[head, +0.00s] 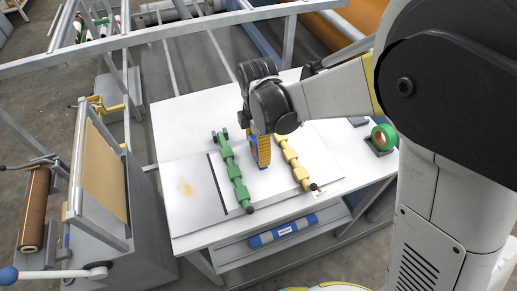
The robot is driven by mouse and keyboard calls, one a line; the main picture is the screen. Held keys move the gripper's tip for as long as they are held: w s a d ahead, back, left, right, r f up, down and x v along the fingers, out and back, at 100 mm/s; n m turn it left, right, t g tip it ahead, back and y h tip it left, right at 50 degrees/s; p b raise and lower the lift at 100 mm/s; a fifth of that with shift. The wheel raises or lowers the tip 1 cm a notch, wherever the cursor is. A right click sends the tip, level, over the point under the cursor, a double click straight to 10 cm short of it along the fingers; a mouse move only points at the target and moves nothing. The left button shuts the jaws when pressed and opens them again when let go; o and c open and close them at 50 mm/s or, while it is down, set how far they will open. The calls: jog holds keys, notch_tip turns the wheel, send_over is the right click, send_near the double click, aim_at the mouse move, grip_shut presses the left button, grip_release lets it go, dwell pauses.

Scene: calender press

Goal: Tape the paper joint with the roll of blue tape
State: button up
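The roll of blue tape (264,153), blue at its edge with orange inside, stands upright directly under my gripper (259,135). My gripper appears shut on it; the fingertips are mostly hidden behind the dark wrist. The roll is low over the paper (196,209), between a green segmented bar (232,172) on the left and a yellow segmented bar (293,164) on the right. I cannot tell whether the roll touches the paper. The paper joint itself is not clear; the roll and my gripper cover part of the strip between the bars.
The white table (170,117) has free room at its back left. A green tape roll (383,137) sits at the right, near a dark block (358,122). A blue wrapped roll (283,231) lies on the lower shelf. Metal rails (170,40) cross behind.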

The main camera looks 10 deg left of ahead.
jog(key=shift+w, duration=0.15)
jog(key=shift+w+a, duration=0.3)
jog(key=shift+w, duration=0.1)
jog(key=shift+w, duration=0.1)
dwell(0.4)
jog(key=shift+w+a, duration=0.25)
jog(key=shift+w, duration=0.05)
jog(key=shift+w, duration=0.1)
jog(key=shift+w+a, duration=0.35)
jog(key=shift+w, duration=0.1)
dwell(0.4)
jog(key=shift+w+a+b, duration=0.25)
jog(key=shift+w+b, duration=0.1)
jog(key=shift+w, duration=0.05)
jog(key=shift+w, duration=0.1)
